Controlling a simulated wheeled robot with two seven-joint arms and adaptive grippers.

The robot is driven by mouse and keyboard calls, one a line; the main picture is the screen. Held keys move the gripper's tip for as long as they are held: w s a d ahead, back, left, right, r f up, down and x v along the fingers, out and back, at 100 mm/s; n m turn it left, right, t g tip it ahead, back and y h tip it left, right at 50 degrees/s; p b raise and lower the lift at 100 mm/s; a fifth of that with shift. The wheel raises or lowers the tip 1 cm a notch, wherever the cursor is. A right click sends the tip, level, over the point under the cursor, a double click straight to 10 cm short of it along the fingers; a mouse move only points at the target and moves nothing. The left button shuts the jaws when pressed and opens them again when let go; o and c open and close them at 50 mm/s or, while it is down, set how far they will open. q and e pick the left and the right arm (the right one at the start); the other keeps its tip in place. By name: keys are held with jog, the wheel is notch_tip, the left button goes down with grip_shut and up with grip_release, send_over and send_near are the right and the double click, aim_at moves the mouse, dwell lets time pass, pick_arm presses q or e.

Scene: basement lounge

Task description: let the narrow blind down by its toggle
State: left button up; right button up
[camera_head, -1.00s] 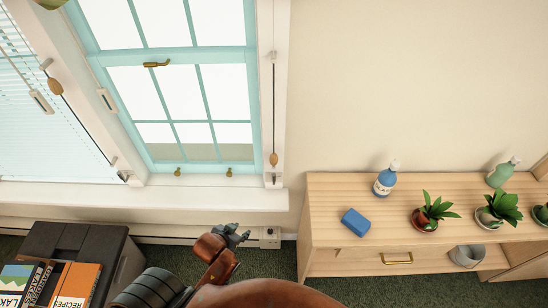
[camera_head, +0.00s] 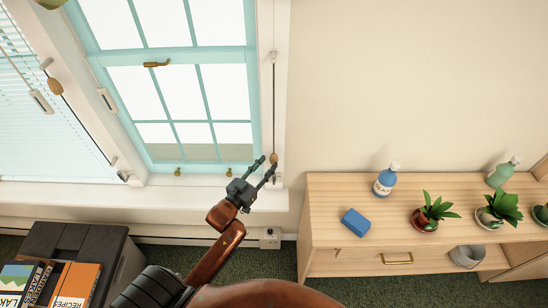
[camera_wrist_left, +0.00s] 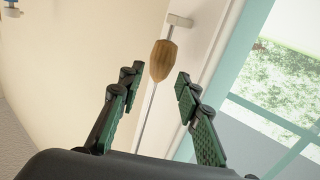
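The wooden toggle (camera_head: 274,158) hangs on a thin cord (camera_head: 274,100) along the right side of the narrow teal-framed window. No lowered blind covers the panes of this window in view. My left gripper (camera_head: 267,165) is open and empty, its fingertips close to the toggle. In the left wrist view the toggle (camera_wrist_left: 162,60) shows between and slightly past the open fingertips (camera_wrist_left: 157,80), with clear gaps on both sides. My right gripper is not in view.
A wider lowered blind (camera_head: 35,125) with its own toggle (camera_head: 55,86) is at left. The window sill (camera_head: 170,197) is below the gripper. A wooden cabinet (camera_head: 330,185) at right holds bottles, a blue block (camera_head: 355,223) and plants.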

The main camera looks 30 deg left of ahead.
aim_at(271, 160)
pick_arm(q)
jog(key=w, duration=0.5)
jog(key=shift+w+d, duration=0.1)
jog(key=shift+c, duration=0.6)
grip_shut()
